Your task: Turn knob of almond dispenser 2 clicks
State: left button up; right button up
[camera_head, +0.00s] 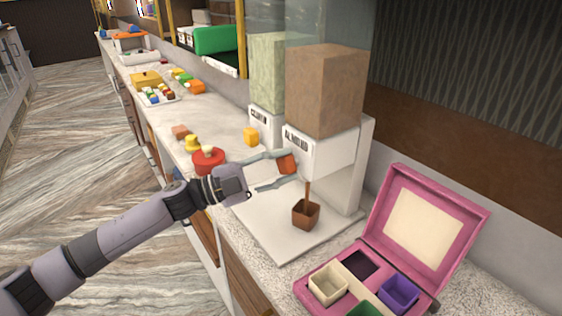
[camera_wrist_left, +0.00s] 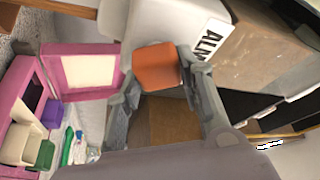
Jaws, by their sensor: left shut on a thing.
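The almond dispenser (camera_head: 322,150) has a white body with an ALMOND label and a large brown block on top. Its orange-brown knob (camera_head: 287,164) is on the front and also shows in the left wrist view (camera_wrist_left: 157,68). My left gripper (camera_head: 286,168) is shut on the knob, one finger on each side. A small brown cup (camera_head: 305,215) stands upright below the dispenser on the white base. A thin brown vertical strip (camera_head: 308,189) shows between the dispenser and the cup. My right gripper is not in view.
A second dispenser (camera_head: 266,85) with a pale green block stands behind, to the left. An open pink box (camera_head: 375,258) with small colored cups is at front right. A red round piece (camera_head: 209,160) and yellow sweets lie on the counter near my left wrist.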

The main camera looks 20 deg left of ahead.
pick_arm(q)
jog(key=m+g+p, duration=0.1)
jog(key=m, duration=0.1)
jog(key=m+y, duration=0.1)
jog(key=m, duration=0.1)
jog(key=shift+m+g+p, duration=0.3)
jog(key=shift+g+p, duration=0.05)
jog(key=shift+g, duration=0.05)
jog(key=shift+f+m+p, duration=0.1)
jog(key=shift+m+p, duration=0.25)
jog(key=shift+m, duration=0.55)
jog(key=shift+g, duration=0.3)
jog(key=o, duration=1.2)
jog(key=shift+y, duration=0.3)
jog(key=shift+c, duration=0.2)
jog(key=v, duration=1.2)
jog(key=shift+d+f, duration=0.1)
